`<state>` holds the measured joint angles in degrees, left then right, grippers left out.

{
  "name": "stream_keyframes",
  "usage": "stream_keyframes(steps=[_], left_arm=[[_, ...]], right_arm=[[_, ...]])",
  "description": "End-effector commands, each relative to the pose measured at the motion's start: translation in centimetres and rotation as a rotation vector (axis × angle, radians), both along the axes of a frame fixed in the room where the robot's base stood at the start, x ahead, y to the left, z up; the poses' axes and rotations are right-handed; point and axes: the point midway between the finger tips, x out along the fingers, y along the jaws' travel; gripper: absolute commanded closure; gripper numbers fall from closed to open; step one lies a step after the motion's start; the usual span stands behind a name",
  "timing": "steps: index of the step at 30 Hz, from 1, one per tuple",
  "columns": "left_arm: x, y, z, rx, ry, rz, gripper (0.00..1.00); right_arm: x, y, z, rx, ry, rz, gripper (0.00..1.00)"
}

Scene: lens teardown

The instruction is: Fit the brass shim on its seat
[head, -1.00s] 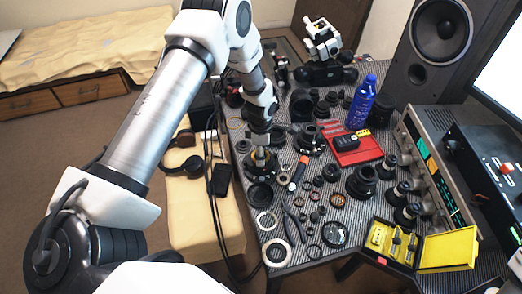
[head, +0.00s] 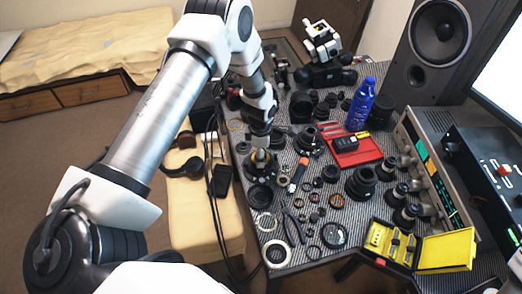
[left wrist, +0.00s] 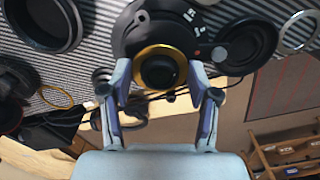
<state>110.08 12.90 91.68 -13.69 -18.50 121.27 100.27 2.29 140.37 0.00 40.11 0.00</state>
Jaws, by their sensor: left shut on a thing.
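The brass shim (left wrist: 138,62) is a gold ring in the left wrist view, between my left fingertips. My left gripper (left wrist: 160,73) is shut on it, with one finger at each side. The ring lies around a dark round centre and against the black lens body (left wrist: 143,30), which has white markings. I cannot tell whether it rests flat on its seat. In the head view my left gripper (head: 260,155) points down over the lens body at the table's left side and mostly hides the shim. My right gripper is not in view.
Lens parts crowd the striped table. A black ring (head: 260,195) lies just in front of the held work. An orange-handled tool (head: 298,175) lies to its right. A red tray (head: 358,152) and yellow case (head: 447,250) are farther right. Another thin brass ring (left wrist: 57,97) lies at left.

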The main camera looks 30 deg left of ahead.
Motion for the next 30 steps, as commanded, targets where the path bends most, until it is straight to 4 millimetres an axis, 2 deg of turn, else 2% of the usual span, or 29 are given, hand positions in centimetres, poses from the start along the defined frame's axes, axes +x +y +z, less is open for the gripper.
stream_keyframes(steps=[30], left_arm=[[0.05, 0.01, -0.12, 0.001, -0.001, -0.001, 0.53]], right_arm=[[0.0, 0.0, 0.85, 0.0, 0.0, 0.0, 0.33]])
